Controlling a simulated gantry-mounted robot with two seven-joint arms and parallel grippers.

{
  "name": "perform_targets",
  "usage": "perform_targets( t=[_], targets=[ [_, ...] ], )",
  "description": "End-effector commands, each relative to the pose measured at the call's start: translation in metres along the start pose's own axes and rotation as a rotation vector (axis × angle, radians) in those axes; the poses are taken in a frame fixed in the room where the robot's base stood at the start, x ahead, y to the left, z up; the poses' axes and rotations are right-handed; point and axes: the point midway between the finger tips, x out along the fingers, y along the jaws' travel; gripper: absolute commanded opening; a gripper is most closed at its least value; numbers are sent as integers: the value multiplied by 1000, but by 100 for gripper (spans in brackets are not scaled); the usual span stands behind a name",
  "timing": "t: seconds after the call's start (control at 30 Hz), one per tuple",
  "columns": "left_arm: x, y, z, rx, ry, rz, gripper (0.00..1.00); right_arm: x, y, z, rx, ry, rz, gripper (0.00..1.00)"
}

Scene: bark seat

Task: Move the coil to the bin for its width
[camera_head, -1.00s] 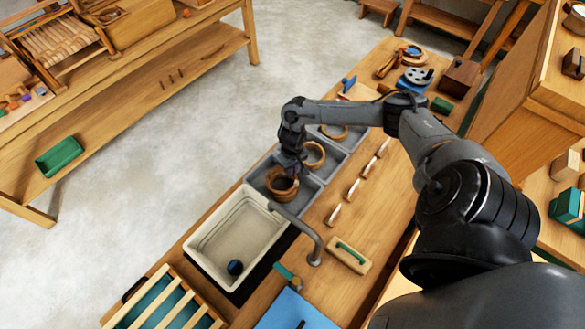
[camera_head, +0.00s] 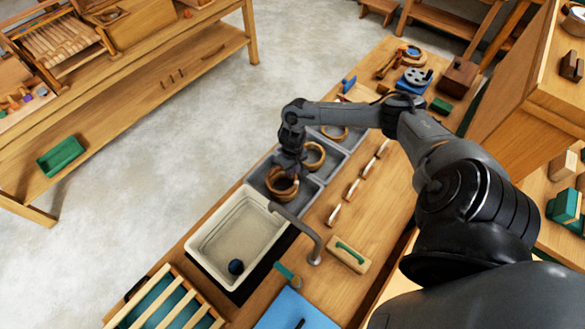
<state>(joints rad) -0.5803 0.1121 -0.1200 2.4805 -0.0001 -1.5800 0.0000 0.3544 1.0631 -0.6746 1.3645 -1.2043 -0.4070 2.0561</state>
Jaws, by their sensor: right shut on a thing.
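My right gripper (camera_head: 288,170) is above the nearest of the grey bins (camera_head: 311,196), pointing down. It is shut on a brown coil (camera_head: 282,184), which is in or just over that bin; whether it touches the bottom I cannot tell. The fingertips are small and partly hidden by the coil. A lighter coil (camera_head: 314,155) lies in the middle grey bin, behind the arm. Another coil (camera_head: 335,132) shows in the far grey bin, partly covered by my arm. My left gripper is not in view.
A cream basin (camera_head: 213,262) with a dark round object (camera_head: 236,267) stands in front of the bins, with a grey tap (camera_head: 312,240) beside it.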

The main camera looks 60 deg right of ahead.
Motion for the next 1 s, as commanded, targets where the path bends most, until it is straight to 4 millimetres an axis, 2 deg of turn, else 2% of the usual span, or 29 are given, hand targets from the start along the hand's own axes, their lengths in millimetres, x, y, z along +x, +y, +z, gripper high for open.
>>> perform_targets(
  t=[0.67,0.7,0.87,1.0],
  targets=[
    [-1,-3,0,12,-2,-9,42,5,0,0,0,-1,0,0],
    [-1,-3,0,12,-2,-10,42,5,0,0,-1,-1,-1,15],
    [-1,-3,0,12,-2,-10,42,5,0,0,-1,0,0,40],
    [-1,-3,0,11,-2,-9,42,5,0,0,0,0,0,42]
  ],
)
